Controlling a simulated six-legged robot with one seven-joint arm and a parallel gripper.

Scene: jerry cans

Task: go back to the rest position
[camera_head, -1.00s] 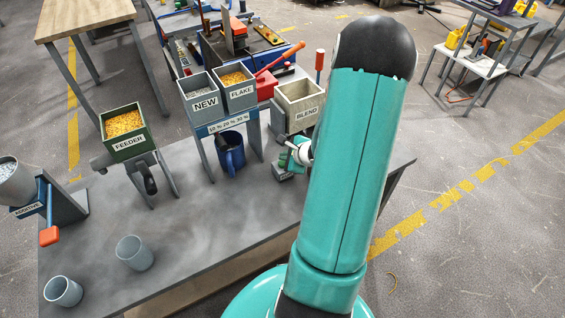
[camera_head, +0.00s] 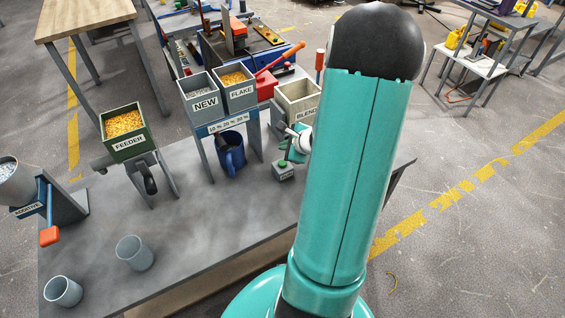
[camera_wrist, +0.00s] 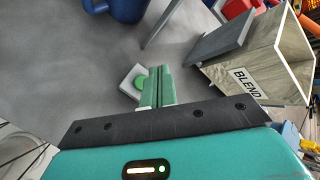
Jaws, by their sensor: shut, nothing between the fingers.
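My gripper (camera_wrist: 156,92) is shut and empty in the wrist view, its two green fingers together. In the head view my gripper (camera_head: 288,153) shows partly, just left of my teal arm, which hides the rest. A small grey box with a green button (camera_head: 284,170) stands on the grey table just below the gripper. In the wrist view this button box (camera_wrist: 133,81) shows just left of the fingers and partly behind them; whether they touch cannot be told.
The BLEND bin (camera_head: 297,100) stands behind the gripper. A blue mug (camera_head: 231,158) sits under the NEW (camera_head: 203,104) and FLAKE (camera_head: 237,95) bins. The green FEEDER (camera_head: 127,145) and two grey cups (camera_head: 134,253) are further left. The table (camera_head: 215,225) is clear in front.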

